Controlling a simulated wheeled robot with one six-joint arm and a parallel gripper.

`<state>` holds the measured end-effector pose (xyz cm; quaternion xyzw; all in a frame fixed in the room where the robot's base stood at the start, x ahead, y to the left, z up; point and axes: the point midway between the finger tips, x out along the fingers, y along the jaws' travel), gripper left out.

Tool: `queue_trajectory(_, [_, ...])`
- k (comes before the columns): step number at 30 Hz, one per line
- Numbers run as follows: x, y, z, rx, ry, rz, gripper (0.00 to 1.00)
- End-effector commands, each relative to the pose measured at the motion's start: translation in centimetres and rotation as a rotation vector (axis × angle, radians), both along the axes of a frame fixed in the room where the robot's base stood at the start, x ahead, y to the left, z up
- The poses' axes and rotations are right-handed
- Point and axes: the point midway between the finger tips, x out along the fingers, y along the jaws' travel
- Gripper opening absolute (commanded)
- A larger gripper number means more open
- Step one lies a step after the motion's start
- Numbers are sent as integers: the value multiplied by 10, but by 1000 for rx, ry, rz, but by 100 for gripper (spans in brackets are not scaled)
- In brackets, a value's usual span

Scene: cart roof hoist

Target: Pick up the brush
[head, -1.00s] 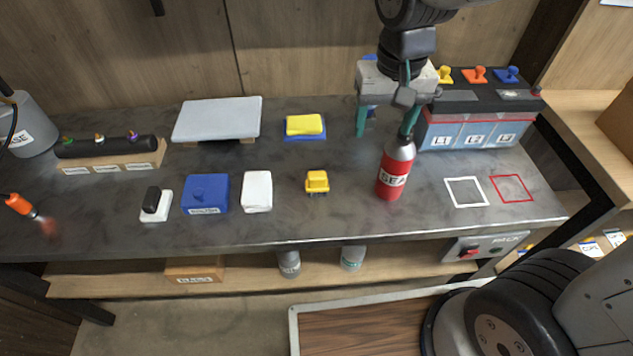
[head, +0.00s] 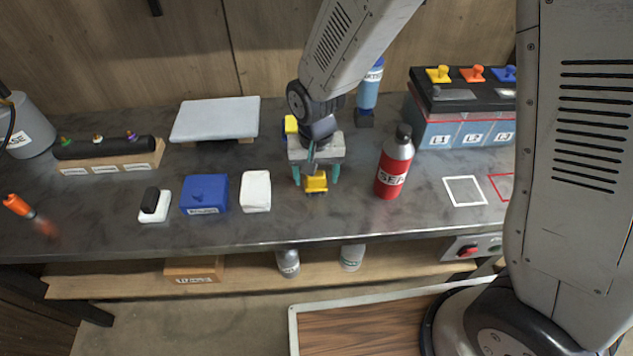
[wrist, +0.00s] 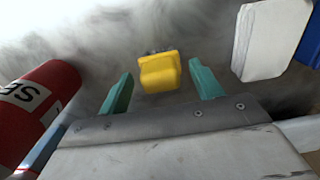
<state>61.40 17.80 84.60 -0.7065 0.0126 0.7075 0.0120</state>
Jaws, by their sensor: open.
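The brush (head: 316,183) is a small yellow block with dark bristles, standing on the grey bench near its front middle. My gripper (head: 316,177) is open above and around the brush's place, its two teal fingers to either side in the head view. In the wrist view the brush (wrist: 159,72) lies between and a little beyond the fingertips of my gripper (wrist: 161,80), with a gap on both sides. The fingers do not appear to touch it. The bristles are mostly hidden in the wrist view.
A red bottle (head: 394,165) stands close to the right of my gripper, and shows at the left of the wrist view (wrist: 38,105). A white block (head: 256,191) and a blue box (head: 204,194) stand to the left. A yellow sponge (head: 291,127) is partly hidden behind my arm.

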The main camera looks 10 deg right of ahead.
Motion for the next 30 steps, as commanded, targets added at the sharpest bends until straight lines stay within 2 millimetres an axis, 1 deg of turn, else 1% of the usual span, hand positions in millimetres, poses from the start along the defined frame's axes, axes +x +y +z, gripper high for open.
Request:
queue_trajectory(1, [0, 0, -8, -1, 1, 0, 65])
queue_trajectory(3, [0, 0, -14, -1, 1, 0, 65])
queue_trajectory(6, [1, 0, -17, 0, -1, 0, 65])
queue_trajectory(11, [1, 0, -17, 1, -2, 0, 65])
queue_trajectory(12, [1, 0, -17, 1, -2, 0, 63])
queue_trajectory(14, [1, 0, -17, 1, -2, 1, 46])
queue_trajectory(15, [1, 0, -17, 1, -2, 1, 35])
queue_trajectory(16, [1, 0, -17, 1, -2, 1, 26])
queue_trajectory(17, [1, 0, -17, 1, -2, 1, 22])
queue_trajectory(26, [1, 0, -16, 1, -2, 0, 22])
queue_trajectory(30, [1, 0, -12, 1, -3, 0, 22])
